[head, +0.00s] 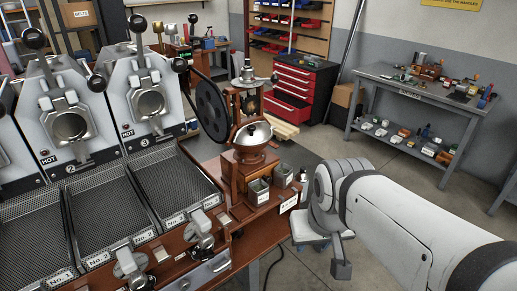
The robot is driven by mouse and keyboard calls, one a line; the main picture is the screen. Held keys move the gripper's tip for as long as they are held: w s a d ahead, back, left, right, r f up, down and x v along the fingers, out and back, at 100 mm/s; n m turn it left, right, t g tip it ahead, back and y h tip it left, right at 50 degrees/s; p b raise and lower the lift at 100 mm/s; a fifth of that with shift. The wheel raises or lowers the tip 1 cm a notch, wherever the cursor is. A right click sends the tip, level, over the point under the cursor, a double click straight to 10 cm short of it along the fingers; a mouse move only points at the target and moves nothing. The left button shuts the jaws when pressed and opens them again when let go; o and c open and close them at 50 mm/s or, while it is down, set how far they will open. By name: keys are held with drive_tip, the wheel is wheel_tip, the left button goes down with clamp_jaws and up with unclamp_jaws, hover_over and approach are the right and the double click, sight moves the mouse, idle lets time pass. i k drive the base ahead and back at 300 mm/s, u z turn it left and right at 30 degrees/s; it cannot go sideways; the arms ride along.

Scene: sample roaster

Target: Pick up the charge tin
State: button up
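Two small open grey square tins stand on the wooden bench, in front of the copper-coloured hopper with a domed lid. The nearer tin (258,191) is at the left and the other tin (283,174) is just behind it to the right. I cannot tell which is the charge tin. My white arm comes in from the right. Part of my gripper (341,266) shows as a grey piece hanging below the wrist, right of the bench edge and apart from both tins. Its fingers cannot be made out clearly, and I see nothing held.
Roaster units with mesh trays (113,210) fill the left. A black flywheel (211,108) stands beside the hopper (252,135). A small card (288,203) is at the bench edge. A red drawer cabinet (300,90) and a grey table (420,100) stand behind. Open floor lies between.

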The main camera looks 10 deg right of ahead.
sight(283, 176)
drive_tip(key=u, duration=1.8)
drive_tip(key=k, duration=0.95)
drive_tip(key=z, duration=0.85)
drive_tip(key=i, duration=1.5)
